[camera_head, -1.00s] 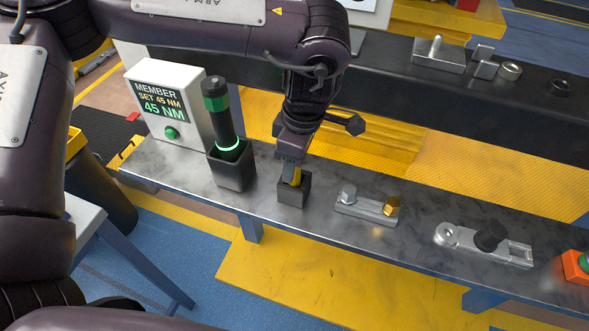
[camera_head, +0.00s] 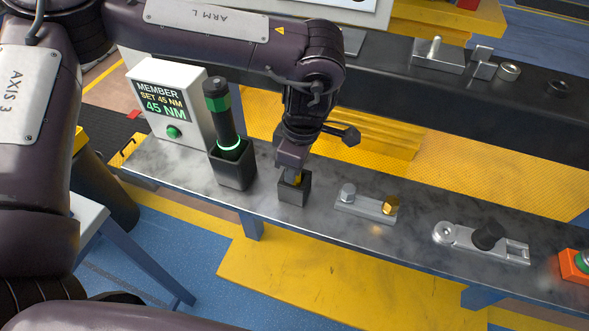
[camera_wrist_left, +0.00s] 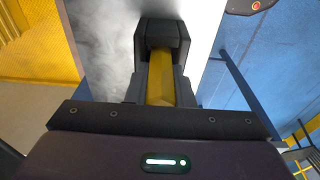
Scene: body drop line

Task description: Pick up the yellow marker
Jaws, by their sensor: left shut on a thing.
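The yellow marker (camera_head: 297,179) stands in a small dark square holder (camera_head: 293,190) on the grey bench. In the left wrist view the yellow marker (camera_wrist_left: 161,80) runs between my fingers, its far end inside the dark holder (camera_wrist_left: 163,36). My left gripper (camera_head: 292,174) is directly over the holder, pointing down, and is shut on the marker. Its fingers partly hide the marker in the head view. The left gripper (camera_wrist_left: 161,88) also shows in the wrist view with a finger on each side of the marker. My right gripper is not in view.
Left of the holder stands a black and green tool (camera_head: 222,120) in a larger dark holder (camera_head: 233,168), beside a white display box (camera_head: 190,88). To the right lie a plate with bolts (camera_head: 365,208), a metal bracket (camera_head: 485,245) and an orange button box (camera_head: 573,266).

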